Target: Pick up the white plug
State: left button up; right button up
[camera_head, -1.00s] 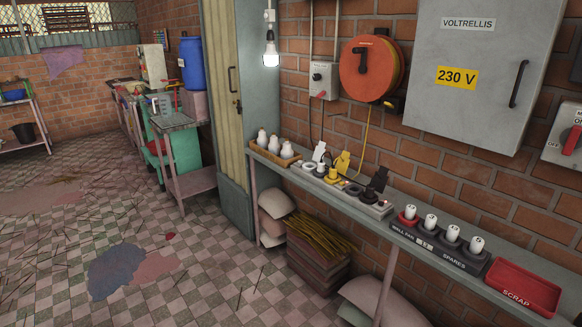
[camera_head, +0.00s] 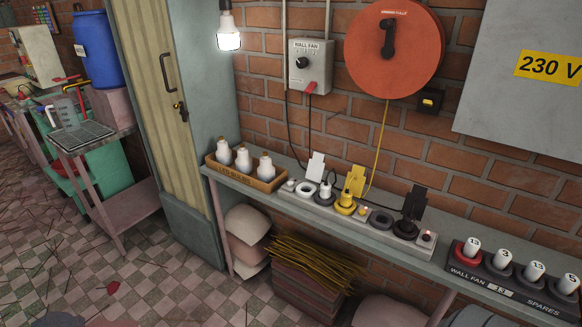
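The white plug (camera_head: 325,190) stands upright at the left part of a socket strip on the wall shelf. A white tag (camera_head: 316,166) stands just behind it. A yellow plug (camera_head: 347,198) with a yellow tag stands to its right, and a black plug (camera_head: 406,227) with a black tag is further right. A dark cord runs down the wall from the switch box towards the white plug's area. Neither of my grippers is in view.
The narrow shelf (camera_head: 455,219) runs along the brick wall. A box of bulbs (camera_head: 265,183) is at left; a dark holder with several numbered white cartridges (camera_head: 505,279) is at right. The wall fan switch (camera_head: 310,66) and an orange reel (camera_head: 394,48) hang above. Checkered floor is open at lower left.

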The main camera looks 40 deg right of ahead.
aim_at(325, 194)
jog(key=i, duration=2.85)
jog(key=z, duration=3.6)
